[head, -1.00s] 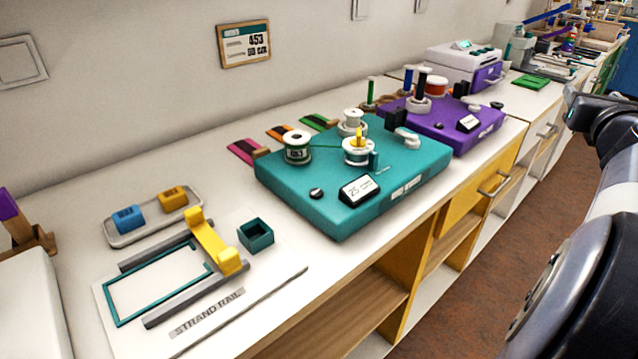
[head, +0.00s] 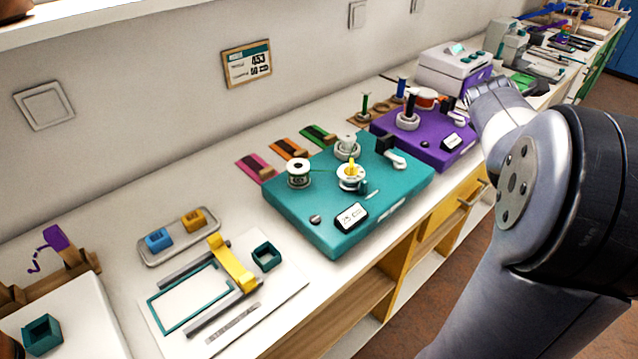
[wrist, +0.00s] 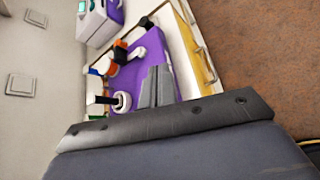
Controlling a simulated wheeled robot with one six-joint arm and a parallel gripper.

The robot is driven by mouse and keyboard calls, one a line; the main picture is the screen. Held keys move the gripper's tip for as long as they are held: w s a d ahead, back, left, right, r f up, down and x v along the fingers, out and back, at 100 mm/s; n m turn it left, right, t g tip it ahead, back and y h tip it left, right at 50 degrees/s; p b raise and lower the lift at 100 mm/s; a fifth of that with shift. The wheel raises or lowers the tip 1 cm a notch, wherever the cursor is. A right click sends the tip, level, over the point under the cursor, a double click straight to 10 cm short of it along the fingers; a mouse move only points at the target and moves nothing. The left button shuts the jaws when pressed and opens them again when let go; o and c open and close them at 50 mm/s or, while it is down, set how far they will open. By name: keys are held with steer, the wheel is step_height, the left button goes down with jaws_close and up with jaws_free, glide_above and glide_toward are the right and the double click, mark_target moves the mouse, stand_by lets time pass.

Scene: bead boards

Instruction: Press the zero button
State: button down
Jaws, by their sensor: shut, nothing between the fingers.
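The teal board (head: 385,215) sits on the counter with a small tilted display (head: 351,217) at its front. A small dark round button or knob (head: 315,219) lies left of that display. The purple board (head: 385,125) behind has a similar display (head: 452,142) and a dark round knob (head: 425,144). No zero label is readable on either. My gripper (wrist: 158,84) is shut and empty in the wrist view, its fingertips overlapping the purple board (wrist: 133,80) in the picture. I cannot tell the gap. In the head view my arm hides the fingers.
Spools (head: 299,173) and a crank-like white handle (head: 395,158) rise from the teal board. A strand rail with a yellow bridge (head: 231,264) and a tray of blue and orange blocks (head: 180,250) lie at left. A white machine (head: 452,68) stands beyond the purple board.

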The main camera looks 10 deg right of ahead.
steer(key=a+g+y+p, duration=0.25)
steer(key=a+p, duration=0.25)
steer(key=a, duration=0.3)
steer(key=r+n+g+y+p, duration=0.2)
steer(key=n+g+y+p, duration=0.1)
steer(key=g+y+p, duration=0.65)
glide_above(314, 219)
steer(key=w+d+p, duration=0.2)
steer(key=d, duration=0.1)
steer(key=t+h, duration=0.1)
steer(key=shift+f, duration=0.2)
steer(key=x, duration=0.4)
steer(key=p+x, duration=0.1)
steer(key=x, duration=0.3)
steer(key=w+d+x, duration=0.1)
steer(key=x, duration=0.3)
steer(key=shift+f, duration=0.4)
steer(key=shift+f+p, duration=0.3)
steer(key=shift+f, duration=0.35)
